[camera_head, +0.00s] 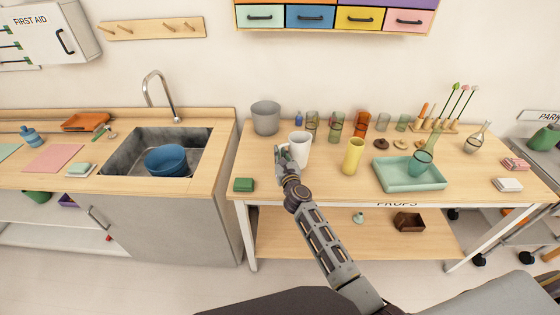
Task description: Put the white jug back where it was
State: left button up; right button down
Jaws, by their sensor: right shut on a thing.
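The white jug (300,142) is upright at the front left of the props table (325,183). My right gripper (284,155) is shut on the jug at its left side, where the handle would be. The fingers and my wrist cover that side and the lower part of the jug. I cannot tell whether its base touches the tabletop. My left gripper is not in view.
A grey bucket (265,117) stands behind left, and a yellow tumbler (353,156) stands to the right. Several glasses line the back, including a green one (335,127). A green block (244,185) lies at the front left.

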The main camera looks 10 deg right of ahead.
jog(key=shift+f+b, duration=0.9)
jog(key=shift+f, duration=0.65)
jog(key=shift+f, duration=0.1)
jog(key=c, duration=1.5)
grip_release()
jog(key=shift+c, duration=0.2)
jog(key=shift+s, duration=6.05)
